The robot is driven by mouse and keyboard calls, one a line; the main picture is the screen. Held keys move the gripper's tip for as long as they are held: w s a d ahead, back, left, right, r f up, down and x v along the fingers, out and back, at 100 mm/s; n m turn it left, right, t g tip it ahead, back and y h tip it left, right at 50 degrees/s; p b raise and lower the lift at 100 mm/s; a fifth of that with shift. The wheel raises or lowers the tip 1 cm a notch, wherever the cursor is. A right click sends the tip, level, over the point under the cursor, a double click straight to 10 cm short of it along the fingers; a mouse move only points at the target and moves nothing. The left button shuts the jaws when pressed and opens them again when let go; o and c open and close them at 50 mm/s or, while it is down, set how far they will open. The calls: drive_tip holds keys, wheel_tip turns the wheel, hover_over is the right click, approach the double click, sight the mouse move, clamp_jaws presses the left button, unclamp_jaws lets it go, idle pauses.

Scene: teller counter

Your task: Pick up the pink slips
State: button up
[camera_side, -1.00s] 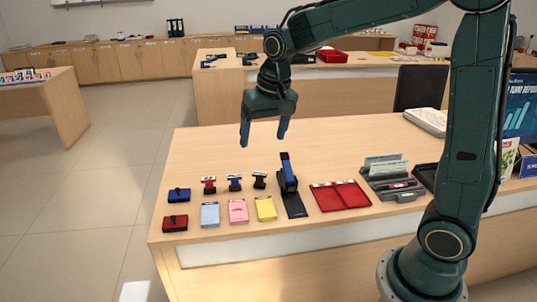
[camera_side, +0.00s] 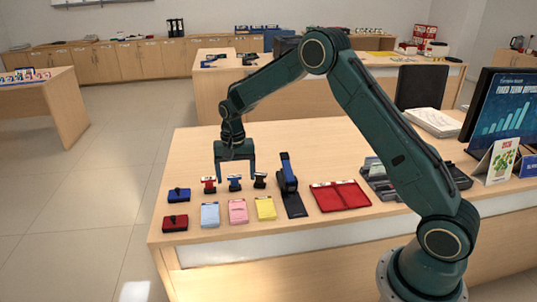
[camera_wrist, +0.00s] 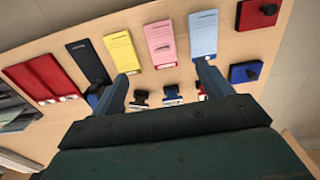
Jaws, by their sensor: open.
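The pink slips (camera_side: 238,211) lie flat on the counter (camera_side: 330,137) as a small pad, between light blue slips (camera_side: 210,215) on the left and yellow slips (camera_side: 265,208) on the right. My gripper (camera_side: 235,180) is open and empty, above the row of stampers just behind the pads. In the wrist view the pink slips (camera_wrist: 161,43) are at top centre, beyond the fingertips of my gripper (camera_wrist: 165,76), between the yellow slips (camera_wrist: 122,50) and the light blue slips (camera_wrist: 203,34). Nothing covers the pink slips.
Stampers in red (camera_side: 208,185), blue (camera_side: 234,183) and black (camera_side: 260,180) stand behind the pads. Blue (camera_side: 179,195) and red (camera_side: 175,223) ink pads lie left. A blue-and-black device (camera_side: 289,180) and red folder (camera_side: 340,196) lie right. The counter behind the stampers is clear.

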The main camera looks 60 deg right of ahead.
hover_over(238, 213)
drive_tip(key=shift+d+f, duration=0.15)
drive_tip(key=shift+f, duration=4.4)
drive_tip(key=shift+f, duration=2.55)
drive_tip(key=c, duration=1.1)
drive_tip(key=shift+r, duration=0.1)
wheel_tip(238, 213, up, 20)
